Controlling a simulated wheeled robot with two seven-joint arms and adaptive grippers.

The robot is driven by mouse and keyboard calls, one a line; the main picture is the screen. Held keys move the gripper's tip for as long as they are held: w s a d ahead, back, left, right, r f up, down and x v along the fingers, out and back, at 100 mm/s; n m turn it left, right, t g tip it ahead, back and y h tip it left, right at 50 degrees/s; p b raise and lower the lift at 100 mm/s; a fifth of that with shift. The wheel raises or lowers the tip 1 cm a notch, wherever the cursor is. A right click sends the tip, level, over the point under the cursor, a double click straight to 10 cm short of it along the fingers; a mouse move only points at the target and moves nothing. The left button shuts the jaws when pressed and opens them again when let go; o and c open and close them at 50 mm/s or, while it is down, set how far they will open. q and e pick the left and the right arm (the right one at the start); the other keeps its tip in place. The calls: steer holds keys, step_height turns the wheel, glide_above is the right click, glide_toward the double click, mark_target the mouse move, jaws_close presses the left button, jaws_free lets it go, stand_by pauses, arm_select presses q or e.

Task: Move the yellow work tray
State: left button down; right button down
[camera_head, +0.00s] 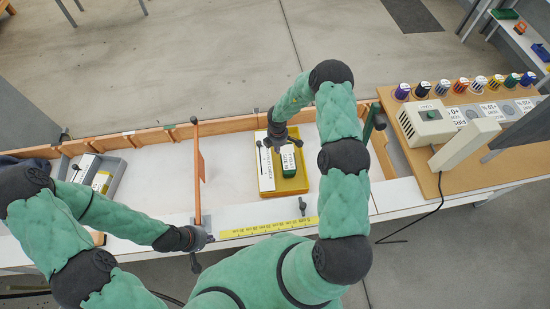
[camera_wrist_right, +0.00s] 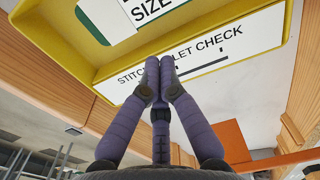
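The yellow work tray (camera_head: 290,186) lies flat on the white table, right of the upright orange panel. It holds a white card marked as a stitch and eyelet check (camera_head: 266,170) and a green and white box (camera_head: 288,160). My right gripper (camera_head: 279,146) is at the tray's far part. In the right wrist view its fingertips (camera_wrist_right: 159,64) come together over the card beside the tray's yellow edge (camera_wrist_right: 76,62); nothing shows between them. Contact with the tray cannot be told. My left gripper (camera_head: 196,254) is by the table's front edge, left of the tray; its finger opening is unclear.
An orange upright panel (camera_head: 199,165) stands left of the tray. A yellow ruler strip (camera_head: 262,229) lies in front. A grey bin (camera_head: 105,178) is at the left. A beige machine (camera_head: 428,122) and several thread spools stand right. White table is clear between panel and tray.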

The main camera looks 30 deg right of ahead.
mark_target(277, 164)
arm_select(q)
steer(key=shift+s+f, duration=0.1)
steer(key=shift+f, duration=0.1)
arm_select(e)
step_height(277, 164, down, 10)
steer(key=shift+r, duration=0.1)
steer(key=shift+s, duration=0.1)
stand_by(0.4)
